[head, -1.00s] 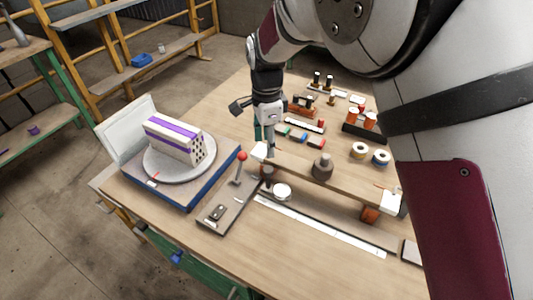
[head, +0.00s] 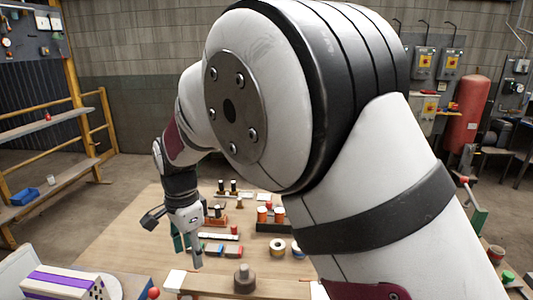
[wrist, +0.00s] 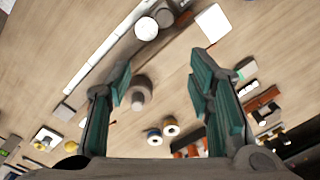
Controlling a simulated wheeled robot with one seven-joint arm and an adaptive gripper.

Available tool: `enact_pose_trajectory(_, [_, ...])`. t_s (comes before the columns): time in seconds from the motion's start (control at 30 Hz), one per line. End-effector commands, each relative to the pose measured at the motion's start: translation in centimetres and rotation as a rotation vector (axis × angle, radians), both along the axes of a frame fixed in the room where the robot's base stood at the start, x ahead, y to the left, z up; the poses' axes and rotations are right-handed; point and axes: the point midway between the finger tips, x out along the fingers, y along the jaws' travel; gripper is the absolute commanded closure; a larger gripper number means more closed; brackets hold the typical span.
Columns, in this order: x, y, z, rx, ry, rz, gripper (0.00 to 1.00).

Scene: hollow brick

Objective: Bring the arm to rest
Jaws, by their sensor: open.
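My arm fills the middle of the head view and reaches forward over the wooden workbench (head: 130,240). My gripper (head: 197,258) hangs pointing down above the bench, left of centre. In the wrist view my gripper (wrist: 160,85) has its two green-padded fingers wide apart, with nothing held between them. A grey-brown knobbed weight (wrist: 140,93) shows below the gap between the fingers, apart from them. The same knobbed weight (head: 244,279) stands on the bench to the right of the gripper in the head view.
A hollow brick with purple stripes (head: 62,281) is at the lower left. A red-topped lever (head: 153,293) stands near it. Tape rolls (head: 277,247) and orange-and-white spools (head: 263,214) lie right of the gripper. My arm hides part of the bench.

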Motion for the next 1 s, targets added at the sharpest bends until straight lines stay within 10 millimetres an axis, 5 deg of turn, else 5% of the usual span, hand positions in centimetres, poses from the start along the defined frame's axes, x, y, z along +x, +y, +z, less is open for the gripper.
enact_pose_trajectory(0.23, [0.5, -10.8, 8.7, 0.059, -0.08, 0.136, 0.53])
enact_pose_trajectory(0.5, [-3.0, -21.9, 14.8, 0.064, -0.195, 0.309, 0.53])
enact_pose_trajectory(0.73, [-8.4, -29.7, 17.5, 0.014, -0.302, 0.457, 0.53])
enact_pose_trajectory(1.0, [-15.8, -36.3, 17.5, -0.107, -0.401, 0.626, 0.53])
